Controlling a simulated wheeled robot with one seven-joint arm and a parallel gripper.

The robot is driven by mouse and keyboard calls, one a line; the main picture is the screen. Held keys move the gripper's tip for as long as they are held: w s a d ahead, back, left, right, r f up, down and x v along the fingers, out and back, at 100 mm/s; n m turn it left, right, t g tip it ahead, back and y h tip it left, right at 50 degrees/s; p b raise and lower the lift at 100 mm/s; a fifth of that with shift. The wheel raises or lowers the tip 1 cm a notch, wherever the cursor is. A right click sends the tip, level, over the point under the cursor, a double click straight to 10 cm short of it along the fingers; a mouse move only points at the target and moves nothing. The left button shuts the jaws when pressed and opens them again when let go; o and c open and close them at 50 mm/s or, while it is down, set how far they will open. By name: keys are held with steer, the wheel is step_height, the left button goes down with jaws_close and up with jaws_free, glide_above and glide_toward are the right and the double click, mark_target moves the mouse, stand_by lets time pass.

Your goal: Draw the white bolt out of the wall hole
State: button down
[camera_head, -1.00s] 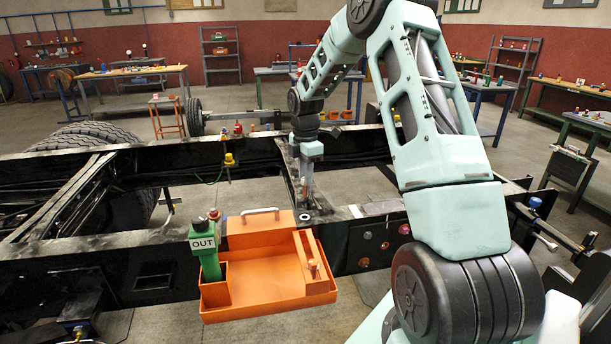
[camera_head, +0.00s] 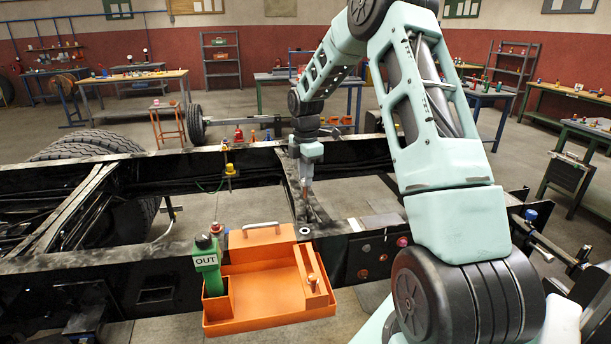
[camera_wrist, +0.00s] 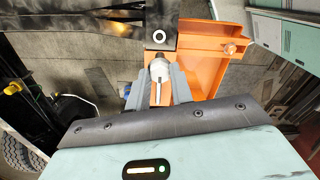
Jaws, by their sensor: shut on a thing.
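My gripper (camera_wrist: 154,92) is shut on the white bolt (camera_wrist: 160,68), whose pale rounded end shows between the grey fingers in the wrist view. Beyond it, a pale ring with a dark centre (camera_wrist: 159,36) marks a hole in the black chassis wall. The bolt looks apart from this ring, but its far end is partly hidden. In the head view my gripper (camera_head: 306,190) points down above the black chassis beam (camera_head: 340,228). The bolt is too small to make out there. The ring (camera_head: 304,231) lies just below the gripper.
The tray (camera_wrist: 190,45) also shows behind the fingers in the wrist view.

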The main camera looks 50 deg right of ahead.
steer(key=shift+r+p, duration=1.6)
steer(key=shift+r, duration=0.5)
steer(key=shift+f, duration=0.1)
